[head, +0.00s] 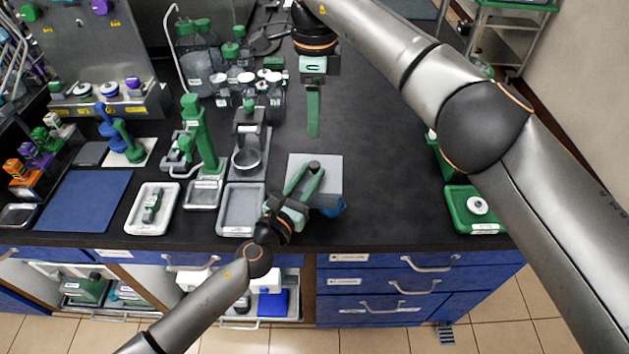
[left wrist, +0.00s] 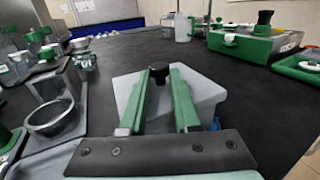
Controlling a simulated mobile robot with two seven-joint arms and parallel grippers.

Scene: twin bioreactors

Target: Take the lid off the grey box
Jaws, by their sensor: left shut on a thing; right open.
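The grey box's light grey square lid (head: 328,165) is on the black bench near the front edge, with my left gripper (head: 312,168) over it. In the left wrist view, the lid (left wrist: 205,92) has a black knob (left wrist: 159,76) on top. My left gripper's green fingers (left wrist: 160,82) are shut on this knob. The lid hides most of what is under it, and I cannot tell whether it is lifted. My right gripper (head: 313,132) is open and empty above the bench behind the box, its fingers seen nearly edge-on.
A blue object (head: 332,208) shows at the lid's front right. A grey tray (head: 228,226) and a stand with a ring (head: 246,158) are to the left. A green tray (head: 460,222) is to the right. The bench between is clear.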

